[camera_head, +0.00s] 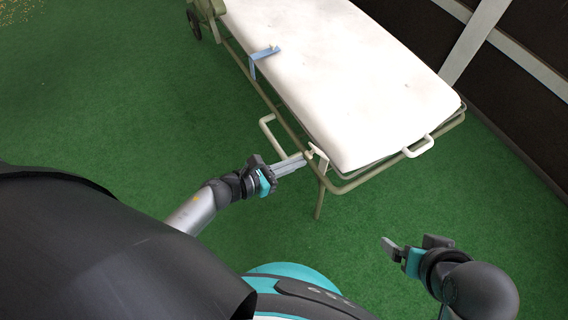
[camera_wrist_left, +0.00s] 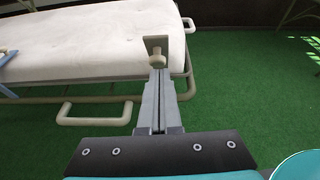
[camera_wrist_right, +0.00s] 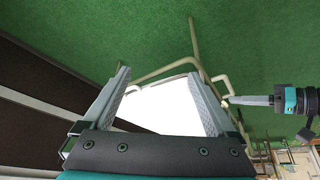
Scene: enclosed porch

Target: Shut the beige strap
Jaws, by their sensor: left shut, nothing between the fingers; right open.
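The beige strap (camera_head: 319,155) is a small flat piece with a knob at the near side edge of the white bed, close to its foot end. In the left wrist view the strap (camera_wrist_left: 149,42) is straight ahead, with its round knob just beyond my fingertips. My left gripper (camera_head: 304,160) is shut and empty, its tips at or very near the strap; I cannot tell whether they touch. My right gripper (camera_head: 404,246) is open and empty, away from the bed over the green floor. In the right wrist view its fingers (camera_wrist_right: 158,76) are spread.
The bed's white mattress (camera_head: 340,75) lies on an olive metal frame (camera_head: 365,179). A blue strap (camera_head: 264,55) lies over the near edge further up. Cream handle loops (camera_head: 419,147) stick out from the frame. Green floor (camera_head: 110,90) is clear left of the bed.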

